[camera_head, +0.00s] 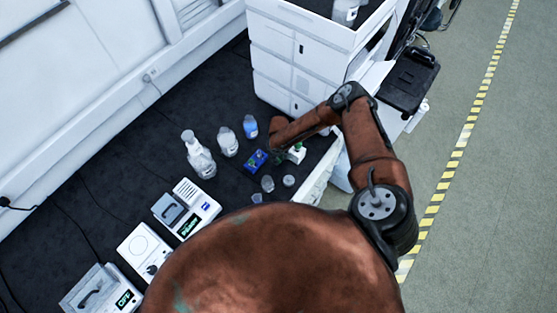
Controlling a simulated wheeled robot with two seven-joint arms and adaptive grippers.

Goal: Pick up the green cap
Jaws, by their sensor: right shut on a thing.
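The green cap (299,147) is a tiny green patch at the top of a small white object (297,155) near the right edge of the dark bench. My right arm reaches in from the right. My right gripper (281,157) is at the cap, low over the bench, and is shut on it. The dark fingers are small, and the forearm hides part of them, so the exact contact is hard to see. I cannot tell whether the cap is clear of the white object. My left gripper is not in view.
A blue box (257,160) lies just left of the gripper. Small clear vessels (267,183) stand in front, and bottles (228,141) stand to the left. White instruments (190,208) line the bench's lower left. A tall white chromatography stack (280,62) rises behind my forearm.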

